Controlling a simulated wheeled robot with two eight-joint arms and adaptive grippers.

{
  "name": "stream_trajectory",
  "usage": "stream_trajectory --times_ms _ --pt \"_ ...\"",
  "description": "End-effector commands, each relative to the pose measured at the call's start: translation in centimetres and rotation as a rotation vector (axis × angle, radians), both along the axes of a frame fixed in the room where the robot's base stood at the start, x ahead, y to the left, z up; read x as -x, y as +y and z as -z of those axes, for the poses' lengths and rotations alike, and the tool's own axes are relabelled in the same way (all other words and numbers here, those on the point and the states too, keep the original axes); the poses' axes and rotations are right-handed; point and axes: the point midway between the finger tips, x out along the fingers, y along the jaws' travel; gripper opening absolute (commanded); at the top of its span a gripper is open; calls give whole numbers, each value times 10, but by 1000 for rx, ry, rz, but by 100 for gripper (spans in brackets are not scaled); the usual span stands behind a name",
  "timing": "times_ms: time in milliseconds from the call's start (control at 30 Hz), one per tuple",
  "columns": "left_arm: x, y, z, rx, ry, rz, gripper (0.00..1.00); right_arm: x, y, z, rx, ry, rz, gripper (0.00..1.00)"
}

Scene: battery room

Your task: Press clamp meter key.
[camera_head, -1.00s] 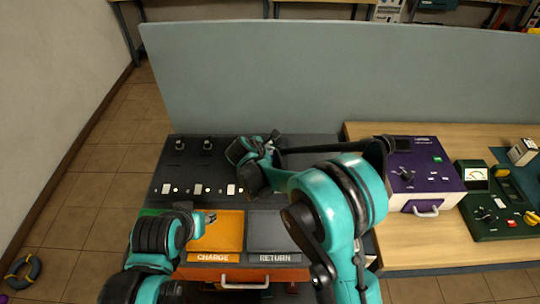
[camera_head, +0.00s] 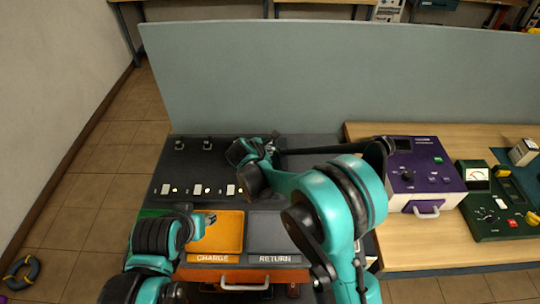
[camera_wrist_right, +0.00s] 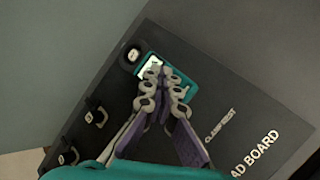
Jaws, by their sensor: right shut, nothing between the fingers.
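The clamp meter shows in the right wrist view as a teal body (camera_wrist_right: 189,77) with a small lit screen (camera_wrist_right: 149,66) and a black round part at its upper left. It lies on the dark board beside the printed words CLAMP REST. My right gripper (camera_wrist_right: 162,74) is shut and empty, its tips over the meter beside the screen; they hide part of its face, and I cannot tell whether they touch it. In the head view my right gripper (camera_head: 274,137) is at the back of the board, and the meter is mostly hidden. My left gripper (camera_head: 210,218) hovers over the orange tray; its jaws are too small to judge.
The dark board (camera_head: 210,165) carries black knobs and white tags. In front are the orange CHARGE tray (camera_head: 228,238) and grey RETURN tray (camera_head: 274,232). A grey partition (camera_head: 330,80) stands behind. A purple instrument (camera_head: 430,172) and green meter unit (camera_head: 485,222) are on the right.

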Motion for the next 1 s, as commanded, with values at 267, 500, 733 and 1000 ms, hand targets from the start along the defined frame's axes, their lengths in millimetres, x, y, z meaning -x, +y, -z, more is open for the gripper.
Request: stream_trajectory --times_ms 267,500,733,1000 --pt "0 0 -9 0 0 0 40 0 0 -14 0 0 0 0" --pt "0 0 -8 0 0 0 40 0 0 -14 0 0 0 0" --pt "0 0 -13 0 0 0 40 0 0 -21 0 0 0 0" --pt "0 0 -31 0 0 0 40 0 0 -48 0 0 0 0"
